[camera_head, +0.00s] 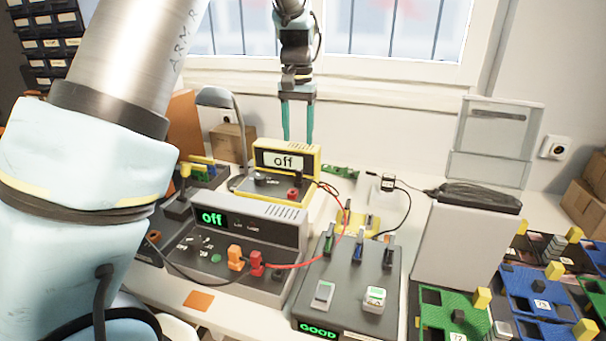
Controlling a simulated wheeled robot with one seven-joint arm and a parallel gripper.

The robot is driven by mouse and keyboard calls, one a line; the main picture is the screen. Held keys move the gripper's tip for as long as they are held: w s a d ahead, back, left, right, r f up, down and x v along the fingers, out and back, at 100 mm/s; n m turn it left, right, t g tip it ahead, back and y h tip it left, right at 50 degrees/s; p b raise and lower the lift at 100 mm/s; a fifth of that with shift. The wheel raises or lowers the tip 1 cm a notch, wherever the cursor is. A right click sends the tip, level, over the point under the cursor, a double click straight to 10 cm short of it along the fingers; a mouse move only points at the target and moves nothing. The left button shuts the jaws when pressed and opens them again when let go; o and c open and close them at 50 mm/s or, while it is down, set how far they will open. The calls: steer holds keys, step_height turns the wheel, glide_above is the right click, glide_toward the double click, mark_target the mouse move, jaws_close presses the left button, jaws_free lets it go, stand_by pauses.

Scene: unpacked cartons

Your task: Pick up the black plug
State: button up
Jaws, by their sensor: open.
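My gripper (298,140) hangs at the upper middle with its two teal fingers pointing down, open and apart, with nothing between them. It is behind or above the yellow meter (286,155), which reads "off". A small dark plug-like piece (388,183) with a black cable is on the bench to the right of the gripper, with a pale part at its top. Another thin black plug end (371,174) is just left of it, on a cable running right. I cannot tell for sure which one is the black plug.
A grey power supply (247,232) reading "off" has an orange (235,257) and a red plug (257,262) at its front. A dark test box (345,285) reads "GOOD". A black device (478,197) lies on a grey stand (460,250). Coloured trays fill the right.

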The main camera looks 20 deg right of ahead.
glide_above(300, 170)
steer(key=f, duration=0.5)
steer(key=shift+w+p, duration=0.35)
steer(key=shift+p, duration=0.05)
steer(key=shift+s+f+p, duration=0.2)
steer(key=shift+f+p, duration=0.7)
steer(key=shift+f, duration=1.85)
steer(key=shift+c, duration=0.3)
jaws_close()
